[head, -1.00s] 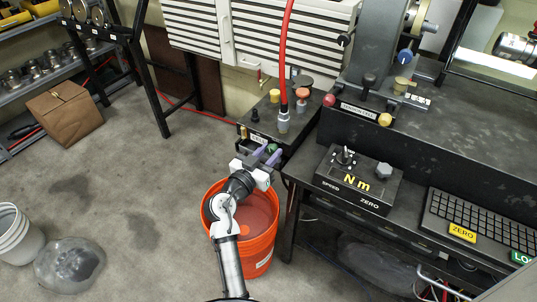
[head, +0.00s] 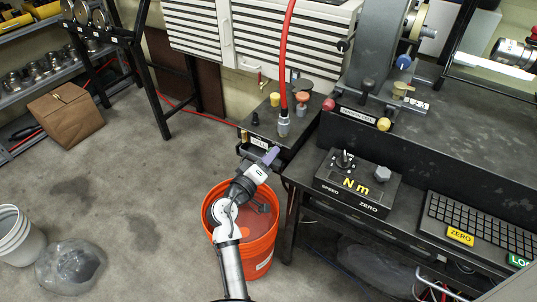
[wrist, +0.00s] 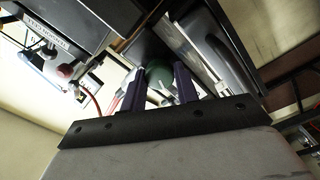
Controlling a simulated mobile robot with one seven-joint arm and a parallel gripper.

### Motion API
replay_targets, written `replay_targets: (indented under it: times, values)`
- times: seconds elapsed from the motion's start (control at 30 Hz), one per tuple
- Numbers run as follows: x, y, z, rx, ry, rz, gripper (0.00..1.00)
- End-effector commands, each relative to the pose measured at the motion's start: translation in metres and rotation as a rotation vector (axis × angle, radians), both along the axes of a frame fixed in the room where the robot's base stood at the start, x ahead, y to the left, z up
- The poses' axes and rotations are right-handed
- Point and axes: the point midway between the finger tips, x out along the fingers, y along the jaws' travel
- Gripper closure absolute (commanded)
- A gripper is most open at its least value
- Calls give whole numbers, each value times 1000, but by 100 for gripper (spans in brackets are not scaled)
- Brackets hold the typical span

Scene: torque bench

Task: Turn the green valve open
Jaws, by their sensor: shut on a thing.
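The green valve (wrist: 158,75) shows in the wrist view between the two purple fingers of my gripper (wrist: 160,88). My gripper is shut on it. Only part of the valve's rounded green handle is visible. In the head view my gripper (head: 271,156) is at the front side of the small dark cabinet beside the bench, above the orange bucket. There the gripper hides the valve, and only one purple finger shows clearly. How far the valve is turned cannot be told.
An orange bucket (head: 262,248) stands on the floor below my arm. A red hose (head: 284,60) rises from the cabinet top (head: 262,122), among several small knobs. The dark bench (head: 460,140) with the control box (head: 358,182) is to the right.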

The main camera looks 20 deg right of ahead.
Motion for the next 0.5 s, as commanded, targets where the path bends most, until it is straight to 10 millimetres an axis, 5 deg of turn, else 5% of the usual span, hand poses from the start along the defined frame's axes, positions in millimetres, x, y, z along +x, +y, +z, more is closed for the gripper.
replay_targets:
  times: [0.5]
  values:
    - [-1,0,0,-214,277,-1,92]
